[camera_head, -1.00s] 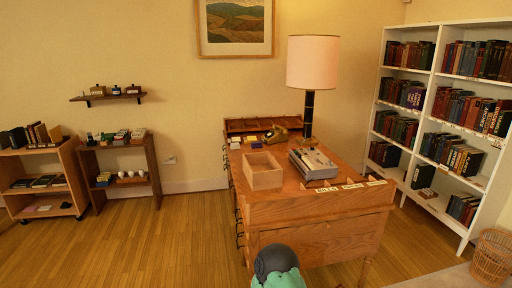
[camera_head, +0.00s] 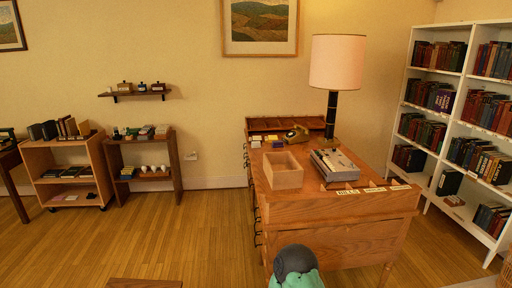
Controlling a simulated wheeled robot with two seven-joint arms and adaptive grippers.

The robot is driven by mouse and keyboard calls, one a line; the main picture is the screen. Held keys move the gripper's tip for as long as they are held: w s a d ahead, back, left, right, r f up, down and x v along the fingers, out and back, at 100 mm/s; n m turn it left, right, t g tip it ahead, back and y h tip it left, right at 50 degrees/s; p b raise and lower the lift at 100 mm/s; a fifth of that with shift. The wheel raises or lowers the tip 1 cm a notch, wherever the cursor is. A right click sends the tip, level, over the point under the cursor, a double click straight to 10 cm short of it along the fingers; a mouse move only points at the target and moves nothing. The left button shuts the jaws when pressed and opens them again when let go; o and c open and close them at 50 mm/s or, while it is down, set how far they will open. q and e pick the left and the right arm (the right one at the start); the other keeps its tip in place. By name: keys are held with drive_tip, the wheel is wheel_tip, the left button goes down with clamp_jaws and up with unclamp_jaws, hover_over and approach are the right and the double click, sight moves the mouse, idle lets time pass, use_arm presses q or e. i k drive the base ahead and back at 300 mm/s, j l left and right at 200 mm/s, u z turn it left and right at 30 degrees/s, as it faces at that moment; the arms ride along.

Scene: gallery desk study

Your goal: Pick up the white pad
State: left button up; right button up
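A small white item (camera_head: 255,144), which looks like the white pad, lies at the back left of the wooden desk (camera_head: 335,208). It is too small to make out in detail. Neither of my grippers is in view. A black and teal rounded part at the bottom centre looks like part of my own body, in front of the desk.
An open wooden box (camera_head: 283,179), a grey device (camera_head: 335,164), a phone (camera_head: 296,134) and a lamp (camera_head: 337,65) stand on the desk. A white bookcase (camera_head: 436,100) is at right, low shelves (camera_head: 110,158) at left. Wooden floor (camera_head: 165,230) lies clear left of the desk.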

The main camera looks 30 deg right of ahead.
sight(257, 144)
drive_tip(key=i+j+u, duration=0.2)
drive_tip(key=j+u, duration=0.15)
drive_tip(key=i+j+u, duration=0.55)
drive_tip(key=u, duration=0.15)
drive_tip(key=i+j+u, duration=0.3)
drive_tip(key=i, duration=0.2)
drive_tip(key=i+j+u, duration=0.15)
drive_tip(key=i+u, duration=0.15)
drive_tip(key=i, duration=0.25)
drive_tip(key=i+l+z, duration=0.25)
drive_tip(key=i+z, duration=0.7)
drive_tip(key=i, duration=0.2)
drive_tip(key=i+j+z, duration=0.25)
drive_tip(key=i+z, duration=0.45)
drive_tip(key=i, duration=0.3)
drive_tip(key=i+z, duration=0.25)
drive_tip(key=i, duration=0.3)
drive_tip(key=i+j+z, duration=0.25)
drive_tip(key=i, duration=0.3)
drive_tip(key=i+j+z, duration=0.25)
drive_tip(key=i, duration=0.25)
drive_tip(key=i+l+z, duration=0.45)
drive_tip(key=i+z, duration=0.45)
drive_tip(key=i, duration=0.15)
drive_tip(key=i+z, duration=0.45)
drive_tip(key=i, duration=0.15)
drive_tip(key=i+j+z, duration=0.2)
drive_tip(key=i+z, duration=0.3)
